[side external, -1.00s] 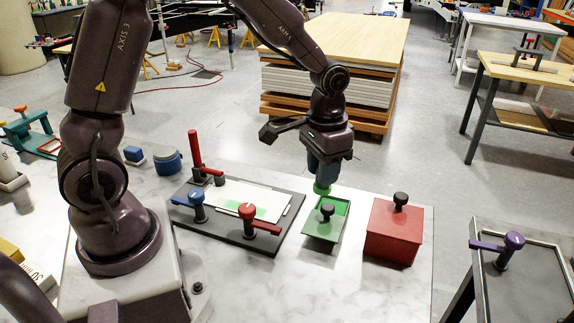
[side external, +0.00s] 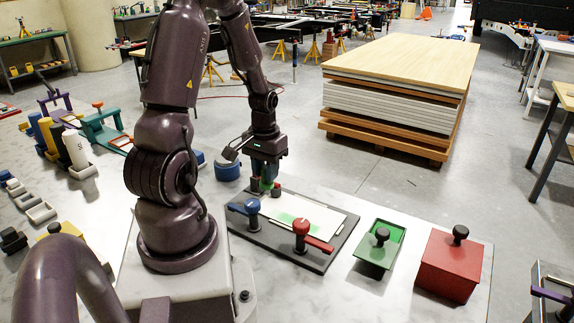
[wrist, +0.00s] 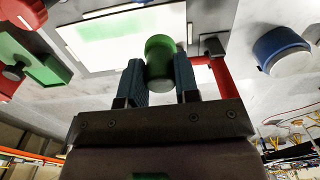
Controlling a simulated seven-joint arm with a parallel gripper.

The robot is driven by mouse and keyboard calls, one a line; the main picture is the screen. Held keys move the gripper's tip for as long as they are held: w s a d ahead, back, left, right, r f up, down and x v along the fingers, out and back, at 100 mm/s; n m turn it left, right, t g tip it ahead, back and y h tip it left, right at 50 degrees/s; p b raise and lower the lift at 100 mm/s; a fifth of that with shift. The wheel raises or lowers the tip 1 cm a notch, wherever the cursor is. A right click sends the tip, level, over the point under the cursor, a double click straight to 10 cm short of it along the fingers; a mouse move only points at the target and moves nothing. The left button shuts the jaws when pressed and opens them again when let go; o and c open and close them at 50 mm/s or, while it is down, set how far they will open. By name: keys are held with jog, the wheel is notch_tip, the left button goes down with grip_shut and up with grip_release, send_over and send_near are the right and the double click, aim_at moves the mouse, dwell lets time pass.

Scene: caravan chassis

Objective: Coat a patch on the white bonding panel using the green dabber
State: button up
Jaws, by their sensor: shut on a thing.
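My gripper (side external: 267,188) is shut on the green dabber (wrist: 160,64), held between its two blue-grey fingers. The dabber shows only as a bit of green below the fingers in the side view. The white bonding panel (side external: 316,213) lies in a dark frame on the bench, with a pale green coated patch (side external: 284,218) on it. My gripper is at the panel's far left end. The panel also shows beyond the dabber in the wrist view (wrist: 150,27), with green at its left part. I cannot tell whether the dabber touches the panel.
Blue (side external: 252,206) and red (side external: 301,228) clamps stand on the frame's near edge. A red upright clamp (side external: 277,190) is mostly hidden behind my gripper. Right of the frame are an open green tray (side external: 375,250) and a red lidded box (side external: 447,264). A blue round object (side external: 227,171) stands behind.

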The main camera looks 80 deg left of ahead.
aim_at(271, 187)
jog(key=shift+w+f, duration=0.2)
jog(key=shift+f, duration=3.1)
jog(key=shift+w+d+f, duration=0.15)
jog(key=shift+w+f, duration=0.15)
jog(key=shift+f, duration=0.3)
jog(key=shift+w+d, duration=1.05)
jog(key=shift+d, duration=0.05)
jog(key=shift+s+a, duration=1.4)
jog(key=shift+a, duration=0.05)
jog(key=shift+d+r, duration=0.1)
jog(key=shift+r, duration=3.9)
jog(key=shift+w, duration=0.1)
